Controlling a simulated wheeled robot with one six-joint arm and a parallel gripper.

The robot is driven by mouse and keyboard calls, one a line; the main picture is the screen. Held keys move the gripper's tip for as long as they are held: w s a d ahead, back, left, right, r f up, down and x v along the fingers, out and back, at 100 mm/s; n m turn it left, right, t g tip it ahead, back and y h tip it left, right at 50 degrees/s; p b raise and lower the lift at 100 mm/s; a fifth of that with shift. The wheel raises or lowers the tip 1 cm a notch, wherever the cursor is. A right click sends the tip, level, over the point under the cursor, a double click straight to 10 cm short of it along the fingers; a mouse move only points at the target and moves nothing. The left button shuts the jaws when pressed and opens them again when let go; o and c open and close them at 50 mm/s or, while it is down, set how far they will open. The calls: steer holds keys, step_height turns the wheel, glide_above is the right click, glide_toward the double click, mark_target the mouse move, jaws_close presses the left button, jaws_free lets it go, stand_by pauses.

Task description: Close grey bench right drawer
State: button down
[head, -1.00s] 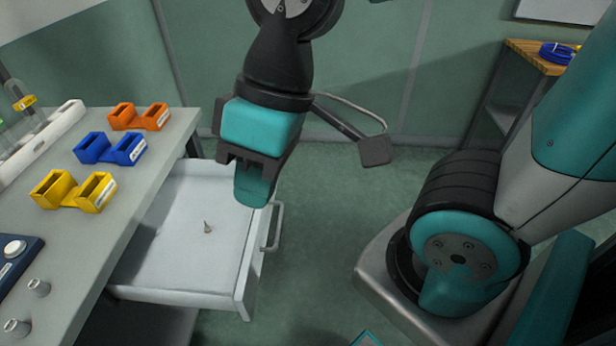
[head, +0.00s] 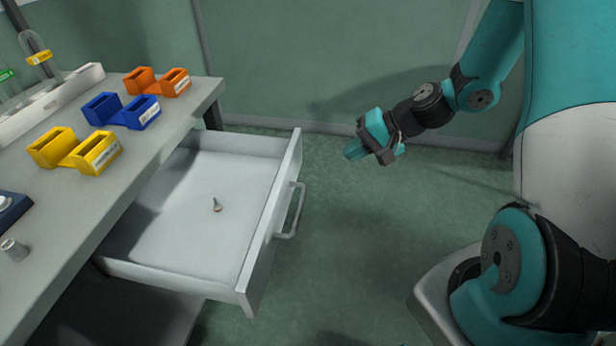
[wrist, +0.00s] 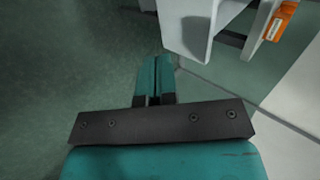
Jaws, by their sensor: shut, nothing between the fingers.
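The grey bench (head: 150,170) stands at the left in the head view. Its drawer (head: 165,245) is pulled well out, with a white front (head: 272,225) and a bar handle (head: 292,212) on the outer face. In the wrist view the shut fingers (wrist: 154,68) point toward the upper part of the picture, with a white drawer corner (wrist: 188,30) just beyond to the right.
On the bench top are yellow (head: 75,150), blue (head: 122,109) and orange (head: 157,82) holders and a white rack (head: 50,105) with tubes. A green wall (head: 330,60) closes off the back. The floor (head: 340,250) right of the drawer is clear.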

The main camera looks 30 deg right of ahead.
steer(key=f, duration=0.1)
glide_toward(295, 174)
steer(key=x, duration=0.5)
steer(key=shift+s+d+f+p, duration=0.1)
steer(key=shift+s+f+p, duration=0.25)
steer(key=shift+f, duration=0.1)
steer(key=shift+w+a+f, duration=0.1)
steer(key=shift+w+a, duration=0.45)
steer(key=shift+a, duration=0.1)
